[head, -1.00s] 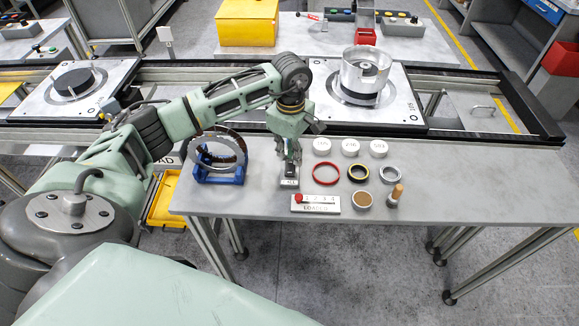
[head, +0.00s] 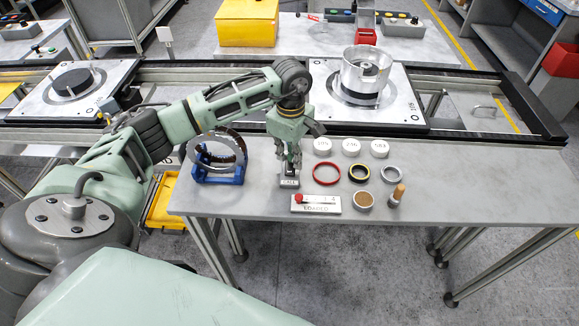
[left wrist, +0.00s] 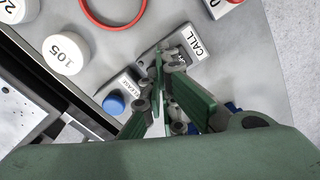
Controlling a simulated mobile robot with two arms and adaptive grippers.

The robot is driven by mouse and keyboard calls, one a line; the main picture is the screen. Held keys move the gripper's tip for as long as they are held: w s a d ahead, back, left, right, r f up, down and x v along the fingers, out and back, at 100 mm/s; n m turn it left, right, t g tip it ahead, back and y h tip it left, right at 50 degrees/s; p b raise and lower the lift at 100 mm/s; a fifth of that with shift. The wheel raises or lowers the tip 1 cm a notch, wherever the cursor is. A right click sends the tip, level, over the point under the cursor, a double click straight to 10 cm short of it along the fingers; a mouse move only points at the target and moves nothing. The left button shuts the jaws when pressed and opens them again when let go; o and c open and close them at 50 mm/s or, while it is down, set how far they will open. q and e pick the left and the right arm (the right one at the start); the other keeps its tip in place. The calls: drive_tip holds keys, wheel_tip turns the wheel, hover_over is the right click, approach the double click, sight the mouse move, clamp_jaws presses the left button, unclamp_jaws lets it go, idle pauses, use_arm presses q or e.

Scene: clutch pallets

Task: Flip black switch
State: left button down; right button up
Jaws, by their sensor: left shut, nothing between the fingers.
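A small grey box labelled CALL (head: 289,183) stands near the front of the workbench, left of the red ring. In the left wrist view the CALL box (left wrist: 196,34) lies right at my fingertips. A dark part shows on it beside the fingers, but they cover most of it, so I cannot tell the switch's position. My left gripper (head: 290,165) points down over the box, shut and empty. In the left wrist view its fingertips (left wrist: 165,62) are together; I cannot tell whether they touch the switch. My right gripper is not in view.
A box with a blue button (left wrist: 113,103) sits beside the CALL box. A ring in a blue stand (head: 218,176) is to the left. The bench's right end is clear.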

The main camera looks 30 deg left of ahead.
sight(290, 163)
use_arm(q)
drive_tip(key=shift+s+f, duration=0.15)
drive_tip(key=shift+f, duration=0.1)
drive_tip(key=shift+w+r+p, duration=0.2)
drive_tip(key=shift+r+p, duration=0.15)
drive_tip(key=shift+r, duration=0.45)
drive_tip(key=shift+s+r+p, duration=0.1)
drive_tip(key=shift+r+p, duration=1.25)
drive_tip(key=shift+r, duration=1.4)
